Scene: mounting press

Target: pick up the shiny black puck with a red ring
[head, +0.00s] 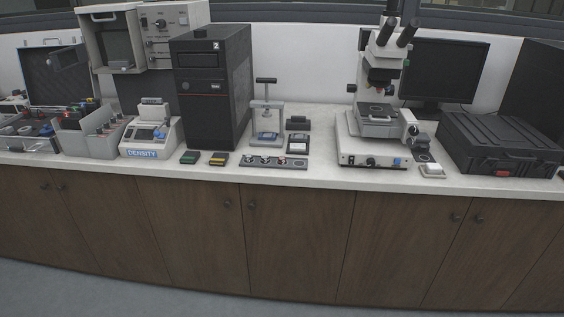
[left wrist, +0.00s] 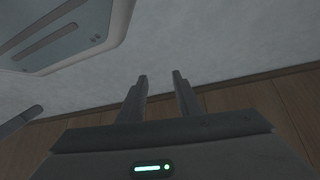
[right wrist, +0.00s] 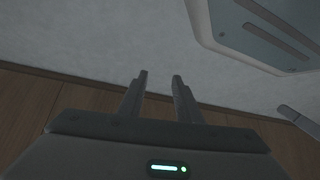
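A low grey strip holder (head: 260,164) with several small round pieces lies at the counter's front edge, in front of the small press (head: 267,118). One piece on it, right of centre, shows a reddish spot (head: 281,161); it is too small to tell whether this is the shiny black puck with a red ring. My left gripper (left wrist: 160,78) and right gripper (right wrist: 160,78) show only in their wrist views. Neither gripper is in the head view.
A black computer tower (head: 211,90) and a density balance (head: 150,136) stand left of the press. A microscope (head: 375,125) and a black case (head: 500,143) stand to the right. Wooden cabinets (head: 300,240) front the counter.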

